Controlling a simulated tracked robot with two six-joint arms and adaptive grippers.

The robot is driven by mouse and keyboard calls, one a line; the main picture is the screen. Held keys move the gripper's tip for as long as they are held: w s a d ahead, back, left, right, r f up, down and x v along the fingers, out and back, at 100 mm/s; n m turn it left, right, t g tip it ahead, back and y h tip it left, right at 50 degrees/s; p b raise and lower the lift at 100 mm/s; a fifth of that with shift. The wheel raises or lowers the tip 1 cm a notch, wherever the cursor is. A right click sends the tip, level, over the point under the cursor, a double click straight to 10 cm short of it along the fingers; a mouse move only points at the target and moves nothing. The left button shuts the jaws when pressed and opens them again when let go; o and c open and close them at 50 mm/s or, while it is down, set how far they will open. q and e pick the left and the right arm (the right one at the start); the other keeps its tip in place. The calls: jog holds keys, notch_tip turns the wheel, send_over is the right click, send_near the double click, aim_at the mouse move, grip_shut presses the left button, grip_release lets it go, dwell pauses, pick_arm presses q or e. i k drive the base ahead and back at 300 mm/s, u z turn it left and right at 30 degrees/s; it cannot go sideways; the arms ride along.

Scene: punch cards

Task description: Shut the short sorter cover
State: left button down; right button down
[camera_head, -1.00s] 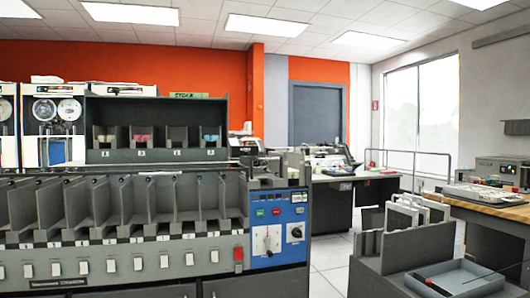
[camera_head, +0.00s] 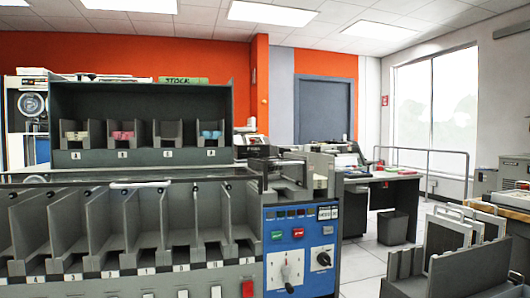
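The card sorter (camera_head: 150,215) fills the lower left, with a row of grey pockets and a blue control panel (camera_head: 300,245) at its right end. A long, low cover strip with a pale handle (camera_head: 140,184) runs along its top. A dark frame-like part (camera_head: 268,172) sits on top at the right end, above the blue panel. It may be the short cover; I cannot tell clearly whether it is raised or down. Neither of my grippers is in view.
A dark rack (camera_head: 140,110) with small bins of cards stands behind the sorter. At lower right is a grey cart (camera_head: 470,270) holding white-framed panels (camera_head: 455,235). A desk (camera_head: 380,178) and waste bin (camera_head: 392,227) stand behind. Open floor (camera_head: 365,262) lies between sorter and cart.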

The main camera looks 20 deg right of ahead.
aim_at(262, 163)
jog(key=z, duration=0.3)
jog(key=i, duration=0.9)
jog(key=z, duration=0.7)
jog(key=k, duration=0.7)
jog(key=z, duration=0.2)
jog(key=i, duration=0.75)
jog(key=u, duration=0.1)
